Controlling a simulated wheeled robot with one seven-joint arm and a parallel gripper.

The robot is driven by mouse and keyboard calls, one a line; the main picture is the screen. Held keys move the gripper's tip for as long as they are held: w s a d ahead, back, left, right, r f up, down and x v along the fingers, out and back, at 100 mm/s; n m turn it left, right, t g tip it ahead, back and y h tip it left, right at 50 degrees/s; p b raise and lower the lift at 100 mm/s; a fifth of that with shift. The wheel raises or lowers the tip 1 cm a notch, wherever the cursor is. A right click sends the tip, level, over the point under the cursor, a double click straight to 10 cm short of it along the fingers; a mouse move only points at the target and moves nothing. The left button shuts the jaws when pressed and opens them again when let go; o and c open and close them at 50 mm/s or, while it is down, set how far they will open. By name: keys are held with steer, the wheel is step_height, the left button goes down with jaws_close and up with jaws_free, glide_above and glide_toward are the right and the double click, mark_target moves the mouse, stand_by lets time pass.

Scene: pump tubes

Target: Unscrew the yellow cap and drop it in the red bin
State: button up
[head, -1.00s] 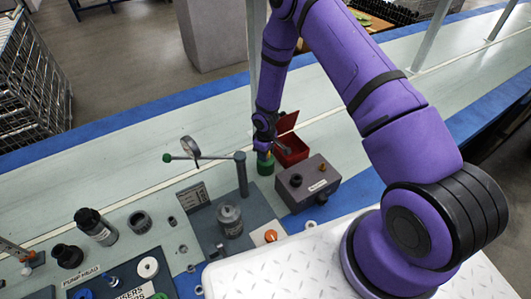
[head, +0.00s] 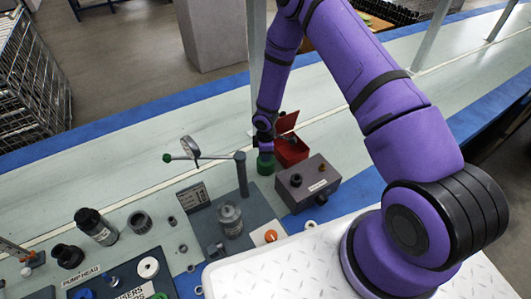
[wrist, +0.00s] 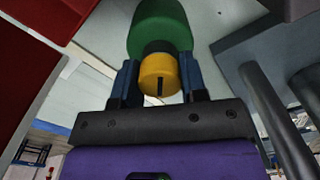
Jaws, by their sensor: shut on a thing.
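A green bottle (head: 265,164) stands on the bench just left of the open red bin (head: 292,151). In the wrist view the green bottle (wrist: 160,25) shows a dark neck, with the yellow cap (wrist: 158,75) at its near end, on or against that neck. My gripper (wrist: 160,82) has one dark blue finger on each side of the cap and is shut on it. In the head view my gripper (head: 264,146) is over the bottle's top and hides the cap. I cannot tell how far the cap is screwed on.
A grey control box (head: 307,186) stands close to the right of the bottle and in front of the bin. The bench behind the bottle is mostly clear.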

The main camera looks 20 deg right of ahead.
steer(key=shift+n, duration=1.8)
steer(key=n, duration=0.3)
steer(key=shift+n, duration=0.3)
steer(key=o, duration=0.8)
